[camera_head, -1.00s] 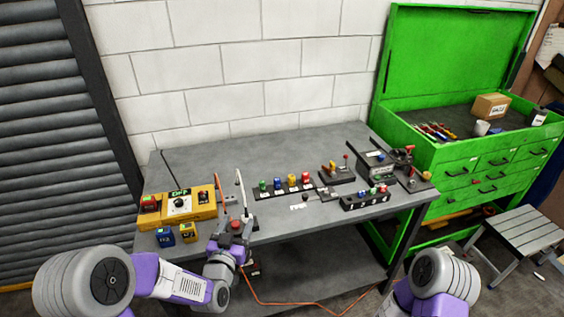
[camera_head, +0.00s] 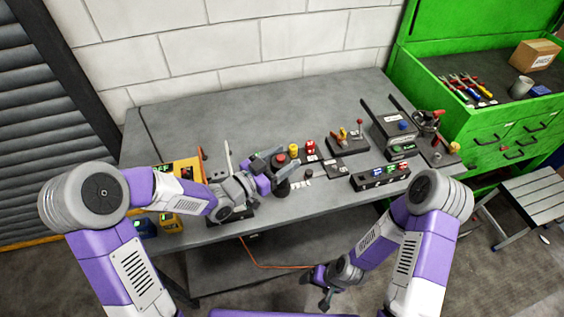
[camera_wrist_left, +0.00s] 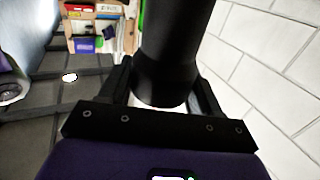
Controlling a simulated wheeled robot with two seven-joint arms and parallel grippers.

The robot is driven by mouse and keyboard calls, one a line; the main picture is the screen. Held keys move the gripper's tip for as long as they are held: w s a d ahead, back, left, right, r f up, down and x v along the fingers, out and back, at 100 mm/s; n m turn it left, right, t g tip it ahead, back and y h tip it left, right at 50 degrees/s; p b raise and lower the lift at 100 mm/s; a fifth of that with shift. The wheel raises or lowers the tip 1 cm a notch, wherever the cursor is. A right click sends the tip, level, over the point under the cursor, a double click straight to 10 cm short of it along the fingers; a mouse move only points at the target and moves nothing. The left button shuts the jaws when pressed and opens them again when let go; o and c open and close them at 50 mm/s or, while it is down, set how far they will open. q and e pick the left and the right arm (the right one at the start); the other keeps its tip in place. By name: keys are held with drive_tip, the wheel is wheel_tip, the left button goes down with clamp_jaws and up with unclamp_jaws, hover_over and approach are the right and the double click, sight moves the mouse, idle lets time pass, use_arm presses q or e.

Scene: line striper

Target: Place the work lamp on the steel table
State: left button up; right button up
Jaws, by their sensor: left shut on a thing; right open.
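My left gripper (camera_head: 277,172) is shut on a black cylindrical thing (camera_wrist_left: 167,55), which fills the space between the fingers in the left wrist view. In the head view a dark thing with a red top (camera_head: 280,159) shows at these fingers, over the front middle of the steel table (camera_head: 215,115). It seems to be the held thing; I cannot tell for sure that it is the work lamp. Its lower end is partly hidden, so contact with the table is unclear. My right gripper (camera_head: 318,287) is open and empty, low before the table's front edge.
A row with yellow (camera_head: 294,149) and red knobs lies just right of the left gripper. A black switch box (camera_head: 381,177) and levers stand farther right. A yellow control box (camera_head: 178,172) is partly behind my left arm. The table's back is clear.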

use_arm(q)
drive_tip(key=shift+w+f, duration=0.2)
drive_tip(key=shift+f, duration=2.15)
drive_tip(key=shift+b, duration=0.3)
drive_tip(key=shift+f+b, duration=0.2)
drive_tip(key=shift+b, duration=0.1)
drive_tip(key=o, duration=1.3)
drive_tip(key=shift+r, duration=0.1)
drive_tip(key=shift+r+p, duration=0.2)
drive_tip(key=shift+p, duration=0.25)
drive_tip(key=v, duration=1.2)
drive_tip(key=shift+s, duration=0.1)
